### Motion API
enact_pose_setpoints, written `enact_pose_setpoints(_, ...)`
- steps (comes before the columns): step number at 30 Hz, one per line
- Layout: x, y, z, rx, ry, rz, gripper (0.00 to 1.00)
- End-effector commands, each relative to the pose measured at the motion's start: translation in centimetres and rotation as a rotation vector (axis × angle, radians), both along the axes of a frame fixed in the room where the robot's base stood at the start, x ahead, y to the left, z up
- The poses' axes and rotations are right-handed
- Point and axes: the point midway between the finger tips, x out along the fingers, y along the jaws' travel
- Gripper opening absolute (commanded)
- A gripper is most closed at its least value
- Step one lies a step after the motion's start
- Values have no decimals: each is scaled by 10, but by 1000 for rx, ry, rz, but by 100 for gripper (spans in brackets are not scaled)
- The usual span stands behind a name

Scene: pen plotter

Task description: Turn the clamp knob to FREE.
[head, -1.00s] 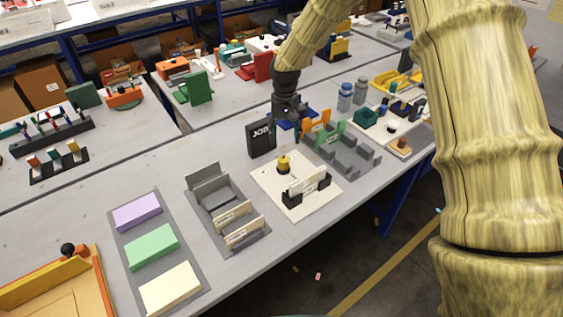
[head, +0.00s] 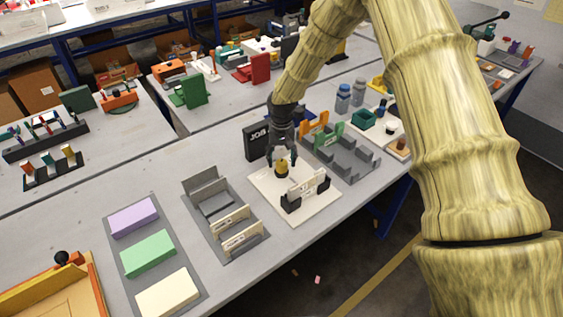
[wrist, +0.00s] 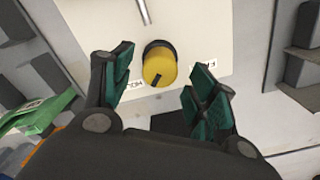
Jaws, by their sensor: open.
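The clamp knob (wrist: 159,65) is a yellow cylinder with a dark pointer line, standing on a cream plate (wrist: 215,30). In the wrist view the line points down and left, toward a label (wrist: 129,85) that seems to read HOLD. A second label (wrist: 205,70), partly cut from sight, starts with FR and lies to the right of the knob. My gripper (wrist: 157,84) is open, its green-padded fingers on either side of the knob's near side, with nothing gripped. In the head view the knob (head: 281,168) shows under my gripper (head: 281,160), partly hidden by the fingers.
A pen holder with a pale strip (head: 305,188) stands on the same plate, close to the knob. A black JOB box (head: 256,141) stands behind. Grey slotted trays flank the plate, one with cards (head: 235,222), one with orange and green pieces (head: 345,155).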

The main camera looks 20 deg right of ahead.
Motion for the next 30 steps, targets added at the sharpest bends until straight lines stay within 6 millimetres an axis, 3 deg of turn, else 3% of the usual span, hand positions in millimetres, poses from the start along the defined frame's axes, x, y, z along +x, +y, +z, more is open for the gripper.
enact_pose_setpoints(9, 0, 0, -26, 0, 1, 0, 58)
enact_pose_setpoints(20, 0, 0, -30, 0, 0, 0, 58)
enact_pose_setpoints(22, 0, 0, -30, 0, 0, 0, 51)
enact_pose_setpoints(28, 0, 0, -30, 0, 0, 0, 14)
enact_pose_setpoints(30, 0, 0, -30, 0, 0, 0, 12)
